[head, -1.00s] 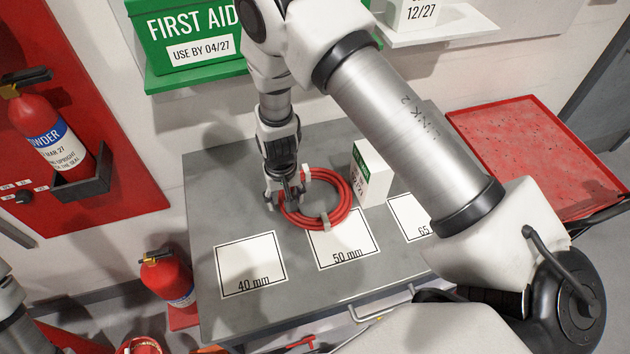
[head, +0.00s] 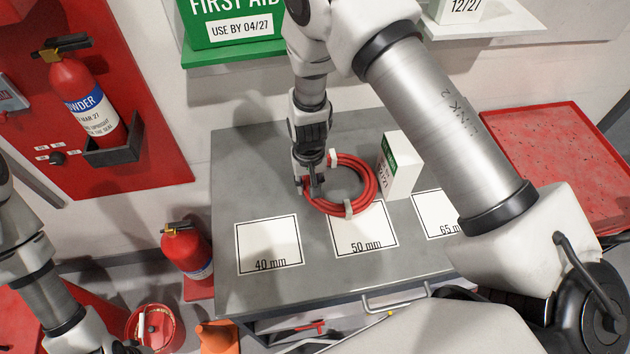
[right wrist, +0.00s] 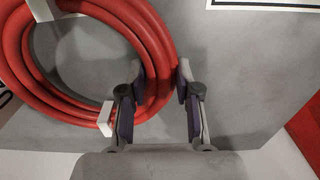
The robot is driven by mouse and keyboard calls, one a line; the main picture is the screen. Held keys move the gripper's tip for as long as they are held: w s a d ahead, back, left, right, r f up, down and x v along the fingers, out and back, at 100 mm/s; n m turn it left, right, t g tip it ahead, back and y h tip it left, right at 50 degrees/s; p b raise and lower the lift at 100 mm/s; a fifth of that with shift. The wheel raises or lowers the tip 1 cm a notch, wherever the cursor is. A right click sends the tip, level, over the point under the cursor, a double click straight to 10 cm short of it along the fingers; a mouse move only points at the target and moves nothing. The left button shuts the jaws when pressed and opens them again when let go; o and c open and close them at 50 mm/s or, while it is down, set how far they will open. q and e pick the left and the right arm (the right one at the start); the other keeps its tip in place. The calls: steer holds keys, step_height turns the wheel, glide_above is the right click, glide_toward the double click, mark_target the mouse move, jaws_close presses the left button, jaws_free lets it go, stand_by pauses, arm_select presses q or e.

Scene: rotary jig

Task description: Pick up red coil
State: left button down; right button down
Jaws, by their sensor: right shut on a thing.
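The red coil (head: 372,185), a ring of red hose with pale ties, is on the grey worktop, overlapping the back edge of the 50 mm square (head: 365,236). My right gripper (head: 310,186) is at the coil's left side. In the right wrist view the coil (right wrist: 150,45) fills the upper left, and its outer side runs between the fingers of my right gripper (right wrist: 160,90), which is shut on it. I cannot tell whether the coil is clear of the worktop. My left gripper (head: 122,346) is partly cut off at the bottom left; its fingers are unclear.
A white and green box (head: 402,168) stands close to the right of the coil. The worktop (head: 250,180) is bare to the left. The 40 mm square (head: 268,240) is empty; the 65 mm square (head: 432,210) is partly behind my arm. A red tray (head: 550,150) lies at right.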

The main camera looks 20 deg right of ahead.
step_height(320, 180, up, 17)
steer(key=b, duration=0.3)
steer(key=shift+r, duration=0.15)
stand_by(0.6)
